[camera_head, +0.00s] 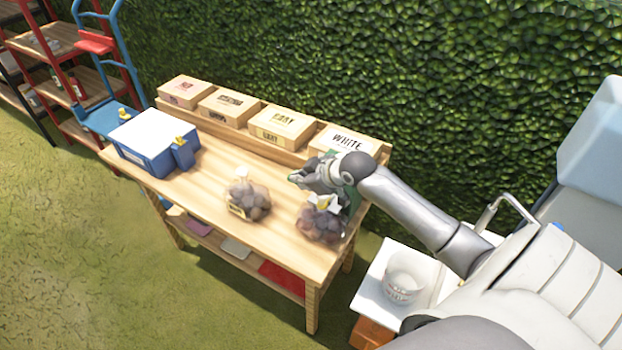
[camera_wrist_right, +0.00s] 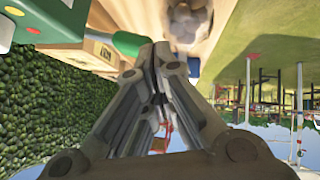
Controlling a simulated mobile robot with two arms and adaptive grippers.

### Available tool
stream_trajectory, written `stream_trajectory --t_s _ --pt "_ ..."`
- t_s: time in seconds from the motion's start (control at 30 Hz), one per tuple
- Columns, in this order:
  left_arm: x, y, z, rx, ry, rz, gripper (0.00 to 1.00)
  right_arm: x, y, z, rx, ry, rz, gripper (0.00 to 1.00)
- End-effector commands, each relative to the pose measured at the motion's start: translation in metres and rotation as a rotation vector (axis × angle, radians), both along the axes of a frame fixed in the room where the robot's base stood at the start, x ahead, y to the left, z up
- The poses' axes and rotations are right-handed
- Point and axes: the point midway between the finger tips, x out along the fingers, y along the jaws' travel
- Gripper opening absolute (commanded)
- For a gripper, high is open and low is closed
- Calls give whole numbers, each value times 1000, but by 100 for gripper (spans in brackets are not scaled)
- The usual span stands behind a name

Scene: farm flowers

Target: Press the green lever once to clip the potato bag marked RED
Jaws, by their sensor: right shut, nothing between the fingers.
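My right gripper (camera_head: 303,180) is shut and empty above the right part of the wooden table. A green clipping device (camera_head: 352,200) is mostly hidden behind my gripper and arm. In the right wrist view, the rounded end of a green lever (camera_wrist_right: 127,44) is just left of the shut fingertips (camera_wrist_right: 154,50); contact is unclear. The green body (camera_wrist_right: 50,18) with small coloured buttons is at that view's top left. One net bag of potatoes (camera_head: 320,226) stands at the device, below my gripper. Another potato bag (camera_head: 246,202) stands left of it. I cannot read which bag is marked RED.
Several wooden boxes, one marked WHITE (camera_head: 346,137), line the table's back edge against the hedge. A blue container with a white top (camera_head: 150,150) stands at the table's left. A white bucket (camera_head: 402,278) is on a side stand under my arm. The table's (camera_head: 215,172) middle-left is clear.

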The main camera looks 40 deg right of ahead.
Motion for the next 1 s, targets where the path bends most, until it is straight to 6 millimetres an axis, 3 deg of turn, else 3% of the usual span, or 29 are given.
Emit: stream_trajectory --t_s 0.33,1.0 --pt "5 0 -10 -1 -7 0 40 -31 -4 29 -2 -2 0 0" --pt "4 0 -10 0 -6 0 40 -34 -3 33 0 -2 0 0"
